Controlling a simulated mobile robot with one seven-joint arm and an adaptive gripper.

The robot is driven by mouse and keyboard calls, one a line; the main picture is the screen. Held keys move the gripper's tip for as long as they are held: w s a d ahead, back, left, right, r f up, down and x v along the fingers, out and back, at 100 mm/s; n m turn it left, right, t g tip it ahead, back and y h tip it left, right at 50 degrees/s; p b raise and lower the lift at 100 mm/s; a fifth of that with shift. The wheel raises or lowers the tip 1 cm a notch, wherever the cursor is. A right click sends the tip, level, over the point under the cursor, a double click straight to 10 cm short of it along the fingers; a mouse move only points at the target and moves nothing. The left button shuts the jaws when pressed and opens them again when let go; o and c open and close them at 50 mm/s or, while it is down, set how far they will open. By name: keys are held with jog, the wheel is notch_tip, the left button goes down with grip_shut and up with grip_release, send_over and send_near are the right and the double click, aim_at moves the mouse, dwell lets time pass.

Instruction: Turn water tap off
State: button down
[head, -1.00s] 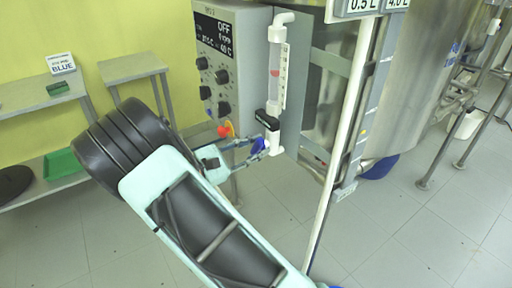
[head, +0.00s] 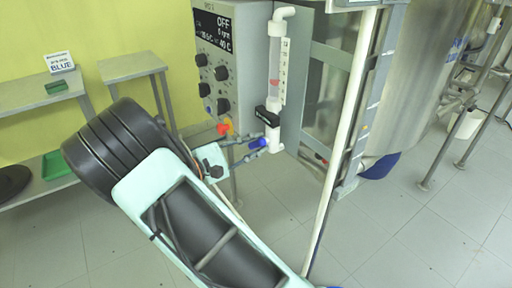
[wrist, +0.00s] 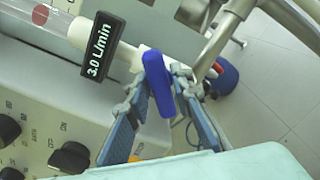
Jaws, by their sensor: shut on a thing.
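The water tap's blue handle (head: 258,143) is at the foot of a white vertical flow meter tube (head: 275,60), in the head view. It lies nearly level there. In the wrist view the blue handle (wrist: 158,84) stands between the fingertips of my gripper (wrist: 156,92). My gripper (head: 254,148) is shut on the handle, reaching in from the left. A red float (head: 274,83) shows inside the tube. A black tag (wrist: 101,47) reading "3.0 L/min" sits on the tube just above the tap. The tap body behind the handle is partly hidden.
A grey control box (head: 232,65) with several black knobs stands left of the tube; its display reads OFF. An orange-red knob (head: 224,127) is just left of the tap. A white pole (head: 340,150) and steel reactor (head: 425,80) are at right. Grey tables (head: 135,67) stand behind my arm.

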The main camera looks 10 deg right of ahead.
jog(key=m+b, duration=0.1)
jog(key=m, duration=0.1)
jog(key=m+b, duration=0.1)
jog(key=m, duration=0.1)
jog(key=shift+f+m, duration=0.2)
jog(key=shift+m, duration=0.1)
jog(key=shift+m+b, duration=1.3)
jog(key=shift+m, duration=0.4)
jog(key=shift+r, duration=0.1)
jog(key=c, duration=1.8)
grip_release()
jog(key=shift+c, duration=0.2)
jog(key=v, duration=1.2)
